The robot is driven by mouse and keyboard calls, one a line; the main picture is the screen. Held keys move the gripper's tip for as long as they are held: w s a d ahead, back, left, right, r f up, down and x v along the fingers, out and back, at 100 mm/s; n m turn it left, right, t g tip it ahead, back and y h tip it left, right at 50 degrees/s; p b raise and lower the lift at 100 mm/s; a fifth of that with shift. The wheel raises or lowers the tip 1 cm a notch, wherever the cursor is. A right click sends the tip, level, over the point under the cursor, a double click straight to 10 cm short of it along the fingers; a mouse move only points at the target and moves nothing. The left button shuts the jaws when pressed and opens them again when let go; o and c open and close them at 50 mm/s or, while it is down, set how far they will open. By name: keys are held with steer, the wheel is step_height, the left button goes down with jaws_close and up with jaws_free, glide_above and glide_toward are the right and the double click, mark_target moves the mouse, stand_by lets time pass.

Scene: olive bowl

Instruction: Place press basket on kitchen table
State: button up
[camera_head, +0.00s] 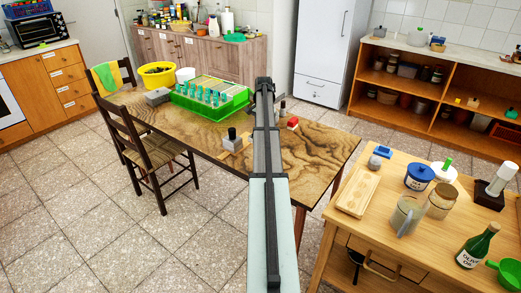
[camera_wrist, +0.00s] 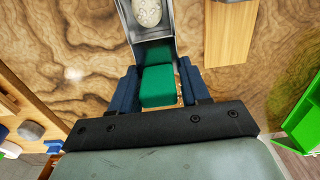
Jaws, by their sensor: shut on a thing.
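In the wrist view, my gripper (camera_wrist: 159,88) has its two dark blue fingers closed on either side of a green block-like handle. The handle joins a grey metal channel-shaped piece, which I take to be the press basket (camera_wrist: 152,53). A pale, speckled oval lies in its far part, cut off by the frame's edge. The wood-grained kitchen table (camera_head: 318,150) lies below; I cannot tell whether the basket touches it. In the head view, my arm reaches over the table and hides the basket.
A green tray (camera_head: 190,105) with several teal-topped items stands left of my arm. A grey block with a black top (camera_head: 232,139) sits on a small board. A small red-topped item (camera_head: 292,123) is right of my arm. The table's right front is clear. A cluttered side table (camera_head: 350,232) stands right.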

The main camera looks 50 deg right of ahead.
step_height(320, 180, down, 9)
steer(key=shift+f, duration=0.1)
stand_by(0.4)
steer(key=shift+f, duration=0.1)
steer(key=o, duration=1.2)
steer(key=shift+c, duration=0.2)
step_height(320, 180, up, 12)
steer(key=shift+r, duration=0.2)
